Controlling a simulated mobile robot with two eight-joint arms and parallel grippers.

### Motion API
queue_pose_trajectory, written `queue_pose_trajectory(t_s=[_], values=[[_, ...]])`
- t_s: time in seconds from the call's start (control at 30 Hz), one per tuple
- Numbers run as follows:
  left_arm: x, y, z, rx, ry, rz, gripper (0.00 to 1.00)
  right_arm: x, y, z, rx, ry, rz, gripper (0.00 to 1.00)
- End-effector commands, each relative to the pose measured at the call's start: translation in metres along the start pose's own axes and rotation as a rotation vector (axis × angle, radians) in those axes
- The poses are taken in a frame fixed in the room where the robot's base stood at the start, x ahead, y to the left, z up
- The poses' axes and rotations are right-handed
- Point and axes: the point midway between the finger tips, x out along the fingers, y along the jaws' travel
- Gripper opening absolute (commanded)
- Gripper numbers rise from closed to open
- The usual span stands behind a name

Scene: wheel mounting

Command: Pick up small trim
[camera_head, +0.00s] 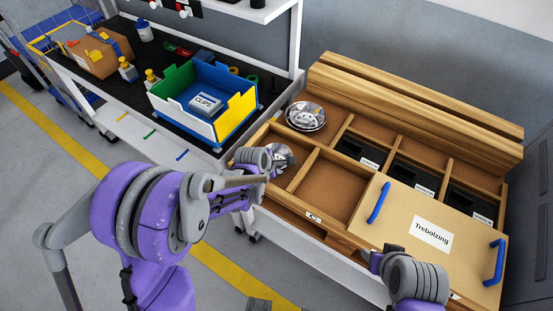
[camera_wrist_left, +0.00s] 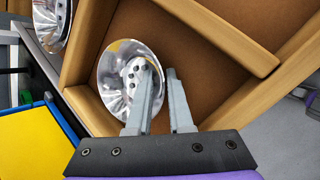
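A shiny silver dish-shaped trim (camera_head: 281,158) with holes in its hub lies in the front left compartment of the wooden box. It also shows in the left wrist view (camera_wrist_left: 113,74). My left gripper (camera_wrist_left: 161,72) is at this trim, with a gap between its fingers. One finger overlaps the inside of the dish and the other is just outside its rim; I cannot tell whether they touch it. In the head view my left gripper (camera_head: 268,172) partly hides the trim. A second silver trim (camera_head: 306,116) lies in the compartment behind. My right gripper (camera_head: 372,262) is at the box's front edge, its fingers unclear.
A lid labelled "Trebolzing" (camera_head: 398,232) with blue handles covers the box's front right. Black bins (camera_head: 410,174) fill the rear compartments. Wooden dividers (camera_head: 300,172) border the trim. A blue, yellow and green crate (camera_head: 240,112) stands on the bench at left.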

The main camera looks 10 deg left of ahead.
Motion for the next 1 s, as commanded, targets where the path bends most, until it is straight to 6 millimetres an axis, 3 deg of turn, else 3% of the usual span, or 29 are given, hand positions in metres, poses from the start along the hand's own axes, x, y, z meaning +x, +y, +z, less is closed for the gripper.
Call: queue_pose_trajectory(t_s=[0.17, 0.3, 1.0], values=[[0.0000, 0.0000, 0.0000, 0.000, 0.000, 0.000, 0.19, 0.0000, 0.0000, 0.0000, 0.000, 0.000, 0.000, 0.52], [-0.0002, 0.0000, -0.0001, 0.000, 0.000, 0.000, 0.00, -0.0001, 0.0000, 0.0000, 0.000, 0.000, 0.000, 0.52], [-0.0003, -0.0001, -0.0001, 0.001, 0.000, 0.000, 0.00, 0.0000, 0.0000, 0.0000, 0.000, 0.000, 0.000, 0.52]])
